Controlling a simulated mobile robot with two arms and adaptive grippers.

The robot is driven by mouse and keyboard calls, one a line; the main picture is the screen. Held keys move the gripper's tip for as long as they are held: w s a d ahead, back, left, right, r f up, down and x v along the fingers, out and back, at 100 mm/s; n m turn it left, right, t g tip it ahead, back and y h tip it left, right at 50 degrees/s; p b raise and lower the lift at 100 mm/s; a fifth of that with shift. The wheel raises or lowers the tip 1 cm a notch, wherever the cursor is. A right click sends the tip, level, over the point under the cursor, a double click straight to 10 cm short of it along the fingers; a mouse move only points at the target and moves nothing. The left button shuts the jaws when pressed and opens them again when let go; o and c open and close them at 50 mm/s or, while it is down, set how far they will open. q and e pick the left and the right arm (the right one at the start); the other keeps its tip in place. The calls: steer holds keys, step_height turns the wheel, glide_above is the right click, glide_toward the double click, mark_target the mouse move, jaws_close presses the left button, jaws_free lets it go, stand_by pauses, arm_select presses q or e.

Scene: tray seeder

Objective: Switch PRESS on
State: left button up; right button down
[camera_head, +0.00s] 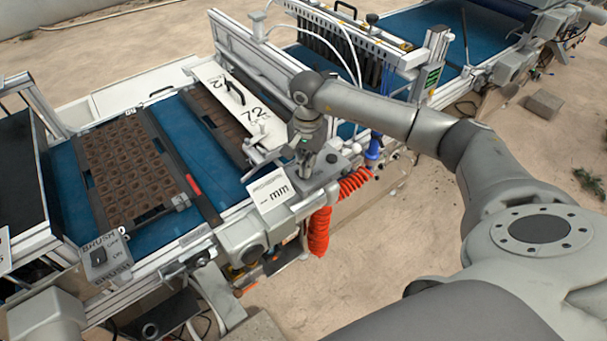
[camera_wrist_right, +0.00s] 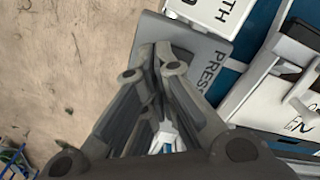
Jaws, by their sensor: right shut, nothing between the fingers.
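The PRESS switch box is a grey box whose panel (camera_wrist_right: 213,50) bears the word PRESS in the right wrist view. In the head view, a grey box (camera_head: 330,163) sits at the machine's front edge, partly behind my right gripper. My right gripper (camera_head: 306,172) points down at this box. In the right wrist view its fingertips (camera_wrist_right: 158,58) are together and empty, in front of the panel. I cannot tell whether they touch it. The fingers hide the switch lever, so its position does not show. My left gripper is not in view.
A white "mm" card (camera_head: 271,194) stands left of the gripper. An orange coiled hose (camera_head: 319,230) hangs just below. A BRUSH switch box (camera_head: 105,258) is at the left. A soil-filled tray (camera_head: 127,165) lies on the blue belt (camera_head: 192,137). The floor in front is open.

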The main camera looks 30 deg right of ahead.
steer(key=shift+s+f+b, duration=0.1)
steer(key=shift+f+b, duration=0.95)
steer(key=shift+f, duration=0.1)
stand_by(0.3)
steer(key=shift+r+p, duration=0.55)
steer(key=shift+r, duration=0.3)
steer(key=shift+r+p, duration=1.2)
steer(key=shift+r, duration=1.5)
